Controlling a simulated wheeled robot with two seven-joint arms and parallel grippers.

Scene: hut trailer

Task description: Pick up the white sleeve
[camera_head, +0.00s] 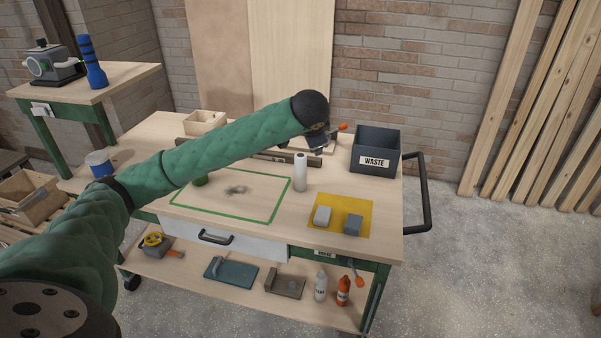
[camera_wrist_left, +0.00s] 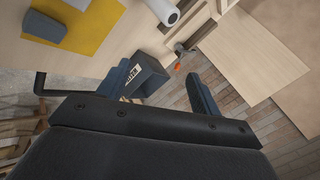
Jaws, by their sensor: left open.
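The white sleeve (camera_head: 300,172) is a white cylinder standing upright on the workbench, right of the green-outlined area. Its open dark end faces up. In the left wrist view the sleeve (camera_wrist_left: 165,12) is at the top edge, partly cut off. My left arm reaches across the bench from the left, its wrist above and behind the sleeve. My left gripper (camera_wrist_left: 157,70) shows two spread blue-grey fingers with nothing between them, apart from the sleeve. In the head view that gripper is mostly hidden by the wrist. My right gripper is not in view.
A dark WASTE bin (camera_head: 375,151) stands at the bench's back right. A yellow mat (camera_head: 341,226) holds a light block (camera_head: 322,215) and a grey block (camera_head: 353,225) at the front right. A wooden tray (camera_head: 204,123) is behind my arm. A black handle (camera_head: 424,192) borders the bench's right end.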

